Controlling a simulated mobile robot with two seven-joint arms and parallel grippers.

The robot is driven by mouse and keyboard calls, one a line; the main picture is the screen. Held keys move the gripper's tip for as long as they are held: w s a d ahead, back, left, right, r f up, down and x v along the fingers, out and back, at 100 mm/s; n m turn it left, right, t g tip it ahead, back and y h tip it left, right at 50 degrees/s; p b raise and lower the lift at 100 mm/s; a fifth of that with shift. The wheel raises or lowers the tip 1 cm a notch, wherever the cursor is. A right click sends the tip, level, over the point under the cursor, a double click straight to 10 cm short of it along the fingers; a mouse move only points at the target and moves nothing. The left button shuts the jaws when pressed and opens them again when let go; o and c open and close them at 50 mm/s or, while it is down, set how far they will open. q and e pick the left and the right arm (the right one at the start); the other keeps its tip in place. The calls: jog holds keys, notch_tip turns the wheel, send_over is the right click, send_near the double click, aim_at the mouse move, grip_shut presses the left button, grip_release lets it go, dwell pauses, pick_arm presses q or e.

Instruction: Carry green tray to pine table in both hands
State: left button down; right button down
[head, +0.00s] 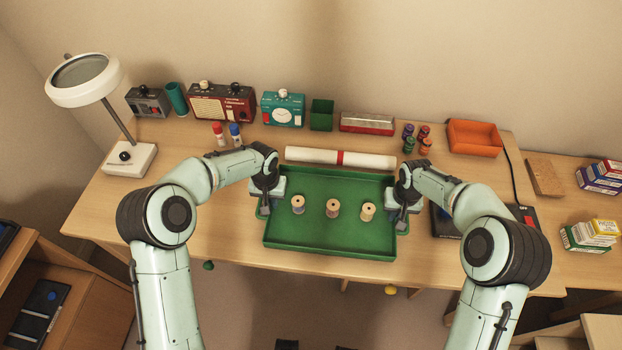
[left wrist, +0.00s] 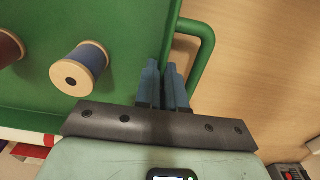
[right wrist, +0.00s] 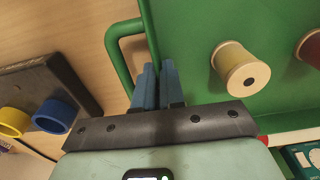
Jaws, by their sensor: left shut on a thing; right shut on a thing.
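The green tray (head: 330,245) is in the middle of the head view, over the front part of a light wood desk (head: 125,195). I cannot tell whether it touches the desk. Three thread spools stand in it: blue (head: 298,204), reddish brown (head: 333,208) and yellow (head: 367,212). My left gripper (head: 265,205) is shut on the tray's left side, beside a loop handle (left wrist: 207,45). My right gripper (head: 398,217) is shut on its right side, beside the other handle (right wrist: 112,50). I cannot tell which wooden surface is the pine table.
A white roll with a red band (head: 340,158) lies just behind the tray. Boxes and instruments (head: 283,108) line the back, with a magnifier lamp (head: 130,158) at left. A dark device (head: 445,222) lies close at right. The desk's left front is clear.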

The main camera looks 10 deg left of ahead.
pick_arm(q)
jog(key=c, duration=1.2)
grip_release()
jog(key=shift+c, duration=0.2)
pick_arm(e)
jog(key=c, duration=1.2)
grip_release()
jog(key=shift+c, duration=0.2)
jog(key=shift+r, duration=0.1)
pick_arm(q)
notch_tip(320, 180, up, 12)
jog(key=shift+s, duration=0.3)
pick_arm(e)
notch_tip(320, 180, up, 12)
jog(key=shift+s, duration=0.3)
pick_arm(q)
jog(key=shift+f, duration=0.1)
pick_arm(e)
jog(key=shift+f, duration=0.2)
